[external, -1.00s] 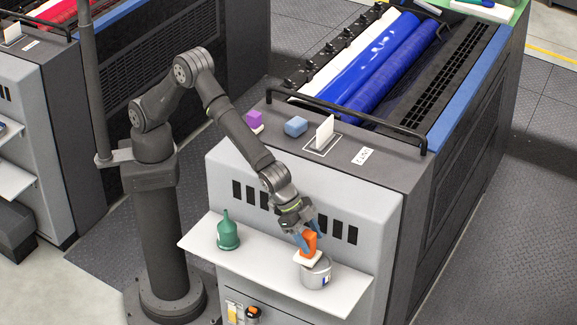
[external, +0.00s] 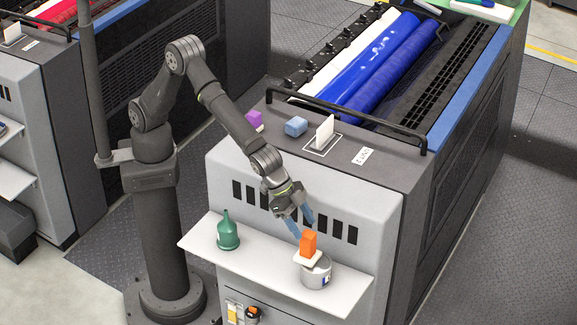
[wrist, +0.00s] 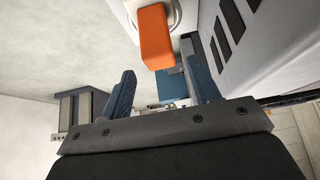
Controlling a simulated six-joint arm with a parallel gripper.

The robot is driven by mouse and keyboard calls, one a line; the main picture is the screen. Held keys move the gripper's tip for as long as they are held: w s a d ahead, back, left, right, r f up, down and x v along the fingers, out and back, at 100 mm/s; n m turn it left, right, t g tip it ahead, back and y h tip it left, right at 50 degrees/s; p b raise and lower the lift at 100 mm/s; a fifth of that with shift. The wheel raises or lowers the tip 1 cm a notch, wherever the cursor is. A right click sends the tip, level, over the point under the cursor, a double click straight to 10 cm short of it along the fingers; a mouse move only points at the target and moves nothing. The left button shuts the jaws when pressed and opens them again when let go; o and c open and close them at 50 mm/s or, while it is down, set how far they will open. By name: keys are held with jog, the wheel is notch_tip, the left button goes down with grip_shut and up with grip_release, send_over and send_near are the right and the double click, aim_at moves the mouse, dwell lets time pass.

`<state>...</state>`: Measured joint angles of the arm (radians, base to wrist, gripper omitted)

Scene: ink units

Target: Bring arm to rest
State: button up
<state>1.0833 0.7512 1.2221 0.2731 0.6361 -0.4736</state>
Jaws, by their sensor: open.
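My gripper (external: 302,228) is open and empty, its blue fingers spread just above and to the left of an orange block (external: 308,243).
A green funnel-shaped item (external: 228,234) stands at the left of the shelf. The middle of the shelf is clear.

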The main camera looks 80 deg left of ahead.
jog(key=x, duration=0.6)
notch_tip(320, 180, up, 5)
jog(key=shift+f, duration=0.15)
jog(key=s+r, duration=0.7)
jog(key=s, duration=0.5)
send_near(311, 235)
jog(key=w+f, duration=0.1)
jog(key=w+d+f, duration=0.1)
jog(key=w+f, duration=0.2)
jog(key=f, duration=0.1)
jog(key=shift+w+d+f, duration=0.2)
jog(key=shift+d, duration=0.15)
jog(key=shift+o, duration=0.2)
